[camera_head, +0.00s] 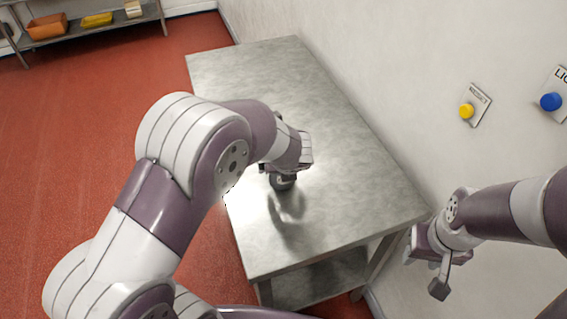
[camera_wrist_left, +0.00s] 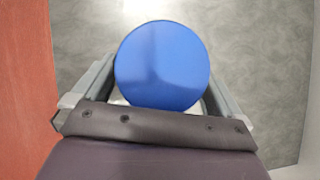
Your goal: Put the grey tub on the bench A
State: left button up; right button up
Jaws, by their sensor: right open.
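My left gripper (camera_head: 281,170) is over the metal bench (camera_head: 260,75), which I take to be bench A. It is shut on a small tub that shows dark grey (camera_head: 283,184) in the head view. In the left wrist view the round blue top of the tub (camera_wrist_left: 162,65) sits between the two fingers, which are partly hidden by it. The tub looks upright, low over the bench top; I cannot tell whether it touches. My right gripper (camera_head: 432,272) is open and empty, beyond the bench's right front corner.
A wall with a yellow button (camera_head: 466,111) and a blue button (camera_head: 551,102) runs along the bench's right side. A shelf (camera_head: 95,30) with orange and yellow containers stands at the back left. The rest of the bench top is clear.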

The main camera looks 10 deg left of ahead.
pick_arm(q)
jog(key=shift+r, duration=0.2)
jog(key=p+v, duration=0.3)
jog(key=v, duration=0.8)
jog(key=s+a+f+n+g+h, duration=0.1)
jog(key=s+n, duration=0.5)
jog(key=n, duration=0.9)
jog(key=s+a+f+n+g+h, duration=0.1)
jog(key=s+a+n, duration=0.5)
jog(key=n, duration=1)
jog(key=f+g, duration=0.1)
jog(key=g, duration=0.1)
jog(key=shift+s+a+f+g+h, duration=0.2)
jog(key=shift+s+f+g+h, duration=0.1)
jog(key=shift+s+f, duration=0.05)
